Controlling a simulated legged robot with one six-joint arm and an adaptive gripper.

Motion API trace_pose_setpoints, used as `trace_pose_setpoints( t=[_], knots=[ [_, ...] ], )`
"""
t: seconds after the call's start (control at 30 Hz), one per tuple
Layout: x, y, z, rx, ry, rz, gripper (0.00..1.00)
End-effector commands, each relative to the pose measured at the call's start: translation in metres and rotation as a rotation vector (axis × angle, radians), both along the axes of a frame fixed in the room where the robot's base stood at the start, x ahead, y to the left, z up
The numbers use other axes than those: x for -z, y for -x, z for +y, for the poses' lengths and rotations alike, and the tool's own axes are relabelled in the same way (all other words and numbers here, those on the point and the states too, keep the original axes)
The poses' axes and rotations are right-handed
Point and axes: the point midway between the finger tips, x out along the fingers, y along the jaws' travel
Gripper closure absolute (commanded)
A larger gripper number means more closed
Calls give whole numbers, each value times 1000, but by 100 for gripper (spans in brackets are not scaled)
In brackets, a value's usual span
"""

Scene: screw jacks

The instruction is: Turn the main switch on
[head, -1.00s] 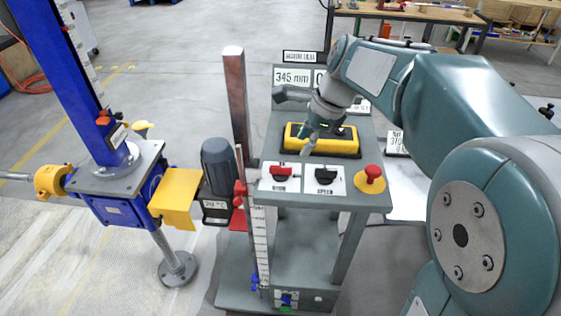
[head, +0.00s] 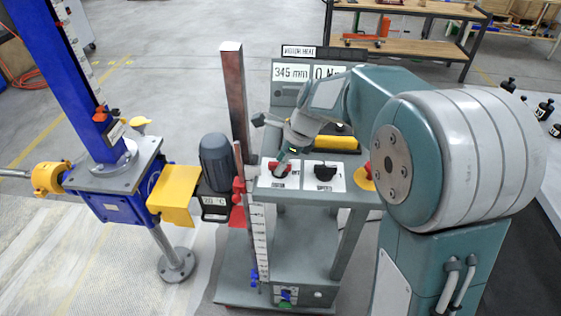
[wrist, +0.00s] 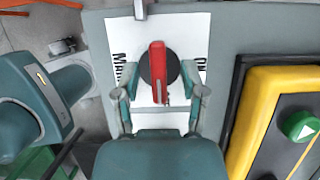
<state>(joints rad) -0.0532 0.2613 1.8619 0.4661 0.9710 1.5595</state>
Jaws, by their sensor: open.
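The main switch (head: 278,170) is a red rotary handle on a white label plate on the grey control table. In the wrist view the main switch (wrist: 158,72) is a red bar on a dark round base, upright in the picture, with the label partly hidden. My gripper (wrist: 160,95) is open, with one finger on each side of the red handle. A gap shows between each finger and the handle. In the head view my gripper (head: 282,160) is low over the switch and partly covers it.
The black speed switch (head: 325,172) sits just right of the main switch. A yellow pendant (head: 336,143) with buttons lies behind, also close on the right in the wrist view (wrist: 272,120). A grey motor (head: 217,160) and red post parts (head: 239,190) stand left.

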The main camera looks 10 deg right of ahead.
Motion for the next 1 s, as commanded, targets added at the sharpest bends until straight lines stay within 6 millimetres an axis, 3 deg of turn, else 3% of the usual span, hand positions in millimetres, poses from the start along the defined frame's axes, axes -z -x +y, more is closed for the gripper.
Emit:
trace_pose_setpoints(
  t=[0.27,0.3,0.4,1.0],
  knots=[
    [2,0,1,0,0,0,46],
    [2,0,1,0,0,0,64],
    [2,0,1,0,0,0,100],
    [2,-1,1,-103,0,1,100]
  ],
)
